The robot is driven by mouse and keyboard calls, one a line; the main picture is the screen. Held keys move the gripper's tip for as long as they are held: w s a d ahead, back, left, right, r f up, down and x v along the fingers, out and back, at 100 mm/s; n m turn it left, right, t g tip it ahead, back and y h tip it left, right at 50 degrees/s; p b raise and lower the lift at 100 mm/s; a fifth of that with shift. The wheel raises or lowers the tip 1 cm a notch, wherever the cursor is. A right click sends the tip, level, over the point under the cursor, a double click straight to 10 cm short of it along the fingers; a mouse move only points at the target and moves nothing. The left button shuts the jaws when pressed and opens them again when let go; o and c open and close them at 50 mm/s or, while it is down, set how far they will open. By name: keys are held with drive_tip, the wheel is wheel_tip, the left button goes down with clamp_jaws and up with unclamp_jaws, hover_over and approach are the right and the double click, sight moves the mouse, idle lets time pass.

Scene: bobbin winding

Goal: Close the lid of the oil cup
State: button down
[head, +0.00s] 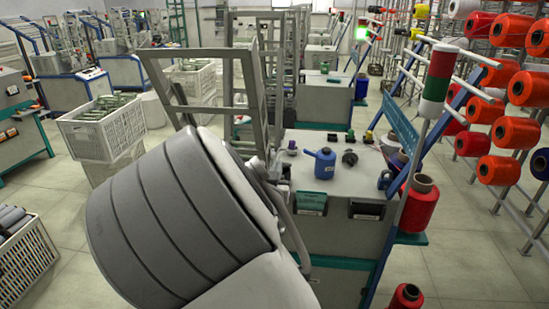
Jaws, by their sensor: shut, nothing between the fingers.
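I cannot make out the oil cup or its lid for certain. A blue can with a spout (325,163) stands upright on the light grey top of the winding machine (347,190). Small dark and coloured fittings lie around it, too small to tell apart. My large grey arm link fills the lower left and middle and covers the machine's left part. My gripper is hidden behind my own arm, so its fingers and their distance to the cup do not show.
A metal frame (202,60) rises behind my arm. A striped red, white and green post (438,80) and red thread cones (418,203) stand at the machine's right side. White crates (103,131) stand at left. The floor (455,265) at lower right is mostly clear.

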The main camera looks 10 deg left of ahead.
drive_tip(key=w, duration=0.9)
drive_tip(key=shift+d+f, duration=0.25)
drive_tip(key=shift+s+f, duration=0.2)
drive_tip(key=shift+f, duration=0.75)
drive_tip(key=shift+s+f, duration=0.2)
drive_tip(key=shift+f, duration=0.7)
drive_tip(key=shift+f, duration=0.1)
drive_tip(key=f+t+b, duration=0.1)
drive_tip(key=b, duration=0.4)
drive_tip(key=s+f+t+b, duration=0.1)
drive_tip(key=f+t+b, duration=0.1)
drive_tip(key=b, duration=0.4)
drive_tip(key=shift+s+f, duration=0.1)
drive_tip(key=shift+f, duration=0.15)
drive_tip(key=shift+r, duration=0.15)
